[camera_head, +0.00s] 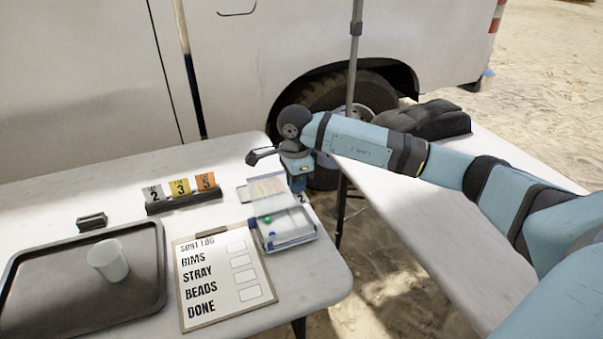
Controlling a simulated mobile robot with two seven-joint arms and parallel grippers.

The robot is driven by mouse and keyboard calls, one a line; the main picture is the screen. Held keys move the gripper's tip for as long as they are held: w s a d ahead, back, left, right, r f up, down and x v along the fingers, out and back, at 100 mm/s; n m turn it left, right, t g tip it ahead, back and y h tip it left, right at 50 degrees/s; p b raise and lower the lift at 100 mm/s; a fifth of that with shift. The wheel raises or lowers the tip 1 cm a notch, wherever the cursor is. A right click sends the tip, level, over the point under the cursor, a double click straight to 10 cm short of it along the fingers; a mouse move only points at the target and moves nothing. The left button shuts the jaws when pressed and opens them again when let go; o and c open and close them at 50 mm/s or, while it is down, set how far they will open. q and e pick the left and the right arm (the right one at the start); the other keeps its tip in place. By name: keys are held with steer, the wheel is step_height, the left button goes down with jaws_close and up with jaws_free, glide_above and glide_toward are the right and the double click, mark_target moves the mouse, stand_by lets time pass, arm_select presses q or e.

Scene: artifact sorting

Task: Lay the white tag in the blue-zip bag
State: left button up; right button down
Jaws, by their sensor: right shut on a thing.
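My right gripper (298,182) points down just beyond the right end of the near table. It is shut on a small white tag (301,198) marked with a dark character that looks like a 2. A clear bag with a blue edge (290,240) lies at the table's right side, below and left of the gripper, with a small green thing showing in it. The tag is close to the bag's upper right; I cannot tell whether they touch. My left gripper is not in view.
Another clear bag (266,188) lies behind the blue-edged one. A clipboard (220,273), a dark tray (40,262) with a white cup (108,260), and a holder with numbered cards (184,201) are on the table. A thin pole (349,110) stands behind my right arm.

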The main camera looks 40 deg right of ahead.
steer(key=shift+f, duration=0.1)
stand_by(0.4)
steer(key=shift+f+b, duration=1.55)
steer(key=shift+f, duration=0.7)
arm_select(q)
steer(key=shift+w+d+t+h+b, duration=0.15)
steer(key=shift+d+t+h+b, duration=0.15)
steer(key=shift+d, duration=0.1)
arm_select(e)
steer(key=shift+f, duration=0.55)
steer(key=c, duration=1.6)
jaws_free()
steer(key=shift+r, duration=0.1)
arm_select(q)
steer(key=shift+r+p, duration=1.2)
steer(key=shift+p, duration=0.05)
arm_select(e)
steer(key=shift+r, duration=2)
